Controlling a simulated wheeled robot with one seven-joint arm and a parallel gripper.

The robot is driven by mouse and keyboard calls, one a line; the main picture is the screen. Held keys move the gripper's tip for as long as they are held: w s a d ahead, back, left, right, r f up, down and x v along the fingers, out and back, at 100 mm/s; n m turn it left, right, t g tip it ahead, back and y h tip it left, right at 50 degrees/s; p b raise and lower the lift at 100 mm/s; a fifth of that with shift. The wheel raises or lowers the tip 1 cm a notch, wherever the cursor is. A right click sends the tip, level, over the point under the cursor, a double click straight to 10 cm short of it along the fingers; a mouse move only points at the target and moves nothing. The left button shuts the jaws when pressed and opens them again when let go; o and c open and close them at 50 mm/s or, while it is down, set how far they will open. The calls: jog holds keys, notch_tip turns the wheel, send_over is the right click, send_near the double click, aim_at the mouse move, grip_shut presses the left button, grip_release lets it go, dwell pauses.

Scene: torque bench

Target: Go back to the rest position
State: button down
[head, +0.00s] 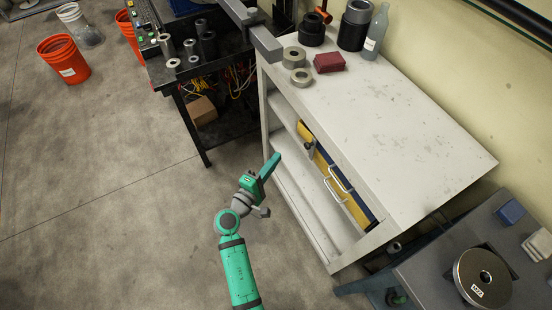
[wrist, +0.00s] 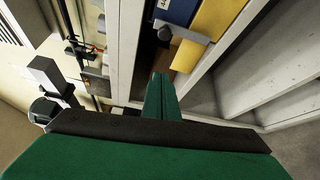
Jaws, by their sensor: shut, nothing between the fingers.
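My gripper (head: 272,166) is green and sits in the middle of the head view, in front of the open side of a white cabinet (head: 410,140). Its fingers are together and hold nothing. In the wrist view the shut fingers (wrist: 160,85) point toward the cabinet's shelf opening. A yellow and blue case (head: 345,190) with pale handles lies on the upper shelf, just beyond the fingertips. It also shows in the wrist view (wrist: 215,20). I cannot tell whether the fingertips touch anything.
A dark bench (head: 215,75) with metal cylinders stands at the back left. Orange buckets (head: 63,60) stand on the floor. A grey table (head: 435,270) with a round metal disc (head: 483,278) is at the lower right. The concrete floor (head: 100,200) left of my arm is clear.

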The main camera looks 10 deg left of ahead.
jog(key=shift+d, duration=0.15)
jog(key=s+d+f+m+g+y, duration=0.25)
jog(key=s+f, duration=0.25)
jog(key=s, duration=0.4)
jog(key=s+d+f+m+g+y, duration=0.1)
jog(key=s+f+m+y, duration=0.15)
jog(key=s+f, duration=0.45)
jog(key=s+d+r+m, duration=0.2)
jog(key=s+r+m, duration=0.1)
jog(key=s+r, duration=0.2)
jog(key=s+d+r+m+t, duration=0.1)
jog(key=s+d+r+m, duration=0.1)
jog(key=s+r+m, duration=0.2)
jog(key=s+d+r+m+t+y, duration=0.1)
jog(key=s+d+r+m, duration=0.2)
jog(key=s+r, duration=0.5)
jog(key=shift+s+m, duration=0.3)
jog(key=shift+s, duration=0.75)
jog(key=shift+d+t, duration=0.1)
jog(key=shift+t, duration=0.15)
